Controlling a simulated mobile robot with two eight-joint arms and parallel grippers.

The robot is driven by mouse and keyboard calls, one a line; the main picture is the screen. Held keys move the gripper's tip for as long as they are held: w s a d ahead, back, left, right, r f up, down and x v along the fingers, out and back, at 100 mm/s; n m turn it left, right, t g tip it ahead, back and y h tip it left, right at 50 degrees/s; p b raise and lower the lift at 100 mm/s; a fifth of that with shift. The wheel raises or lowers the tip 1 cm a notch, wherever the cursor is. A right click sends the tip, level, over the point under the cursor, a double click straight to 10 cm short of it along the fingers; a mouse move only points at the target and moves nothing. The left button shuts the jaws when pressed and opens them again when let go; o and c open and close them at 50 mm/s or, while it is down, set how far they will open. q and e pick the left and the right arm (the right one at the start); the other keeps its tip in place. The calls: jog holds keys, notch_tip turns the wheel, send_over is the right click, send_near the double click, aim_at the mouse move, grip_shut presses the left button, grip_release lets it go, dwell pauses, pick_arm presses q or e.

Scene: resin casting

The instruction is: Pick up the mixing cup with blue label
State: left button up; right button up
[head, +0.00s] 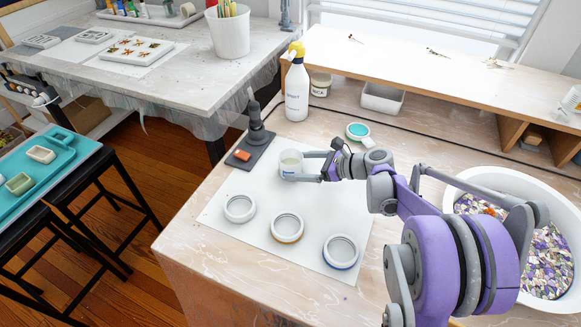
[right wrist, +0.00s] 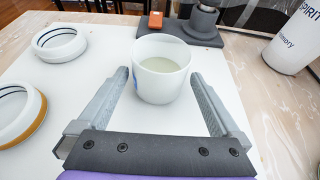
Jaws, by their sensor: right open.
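The mixing cup (head: 290,160) is white and holds a pale liquid. It stands upright on the white sheet on the workbench. In the right wrist view the cup (right wrist: 162,72) shows a bit of blue label at its left edge; the rest of the label is hidden. My right gripper (head: 297,167) is open, with one finger on each side of the cup. In the right wrist view the gripper (right wrist: 161,80) shows a gap between each fingertip and the cup wall. My left gripper is not in view.
Three white round ring-shaped pieces (head: 240,208) stand in front on the white sheet (head: 262,240). A dark stand (head: 259,138) with an orange block is behind the cup. A spray bottle (head: 297,88) stands farther back. A white bowl of petals (head: 465,183) is right.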

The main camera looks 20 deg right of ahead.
jog(key=x, duration=0.3)
jog(key=shift+w+a+f+b, duration=0.1)
jog(key=shift+f+b, duration=0.05)
jog(key=shift+b, duration=0.15)
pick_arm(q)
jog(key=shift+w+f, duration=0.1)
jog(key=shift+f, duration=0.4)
pick_arm(e)
jog(key=c, duration=1.2)
